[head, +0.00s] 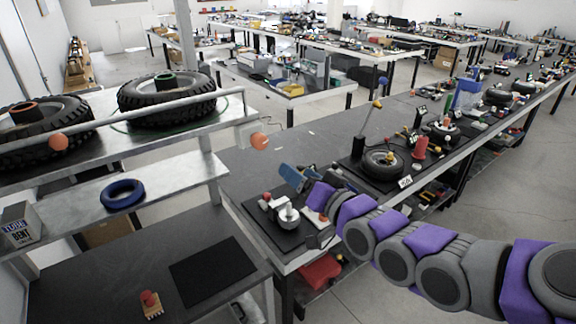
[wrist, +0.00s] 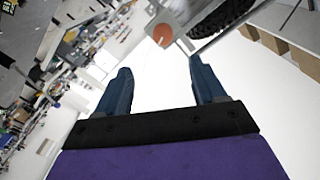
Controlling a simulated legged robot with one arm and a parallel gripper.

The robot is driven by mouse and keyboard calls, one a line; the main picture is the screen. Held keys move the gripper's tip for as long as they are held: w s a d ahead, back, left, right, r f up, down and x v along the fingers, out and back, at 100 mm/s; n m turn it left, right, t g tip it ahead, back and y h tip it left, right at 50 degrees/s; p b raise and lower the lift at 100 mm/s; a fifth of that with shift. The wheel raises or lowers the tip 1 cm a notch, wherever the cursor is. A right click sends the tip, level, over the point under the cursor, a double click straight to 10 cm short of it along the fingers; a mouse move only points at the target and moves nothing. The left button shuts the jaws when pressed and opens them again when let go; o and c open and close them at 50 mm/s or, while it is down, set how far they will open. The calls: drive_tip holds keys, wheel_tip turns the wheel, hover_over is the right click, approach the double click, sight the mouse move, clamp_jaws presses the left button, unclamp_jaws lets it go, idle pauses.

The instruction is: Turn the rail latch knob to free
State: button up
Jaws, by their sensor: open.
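An orange knob (head: 260,141) sits on a grey block (head: 247,132) at the right end of the metal rail (head: 150,112) above the left shelf. A similar orange knob (head: 58,142) shows further left along the rail. One orange knob (wrist: 162,35) with a grey plate also shows in the wrist view, beyond my fingertips and between their lines. My gripper (head: 288,174) is right of and below the right knob in the head view. In the wrist view, my gripper (wrist: 158,68) has its two blue fingers apart, with nothing between them. It does not touch the knob.
Large tyres (head: 167,97) lie behind the rail, and one tyre (wrist: 222,14) shows in the wrist view. A blue ring (head: 122,194) lies on the lower shelf. A dark workbench (head: 240,166) holding a small wheel (head: 381,163) and other parts extends under and beyond my arm.

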drive_tip(key=n+b, duration=0.1)
drive_tip(key=n, duration=0.2)
drive_tip(key=p, duration=1.1)
approach(262, 145)
drive_tip(key=w, duration=0.1)
drive_tip(key=p, duration=0.3)
drive_tip(key=shift+w+a+r, duration=0.2)
drive_tip(key=shift+w+a, duration=0.05)
drive_tip(key=shift+w+a+p, duration=0.1)
drive_tip(key=shift+a+p, duration=0.05)
drive_tip(key=shift+p, duration=0.7)
drive_tip(key=shift+p+x, duration=2.75)
drive_tip(key=shift+x, duration=1.65)
drive_tip(key=shift+a+f, duration=0.1)
drive_tip(key=shift+f, duration=0.15)
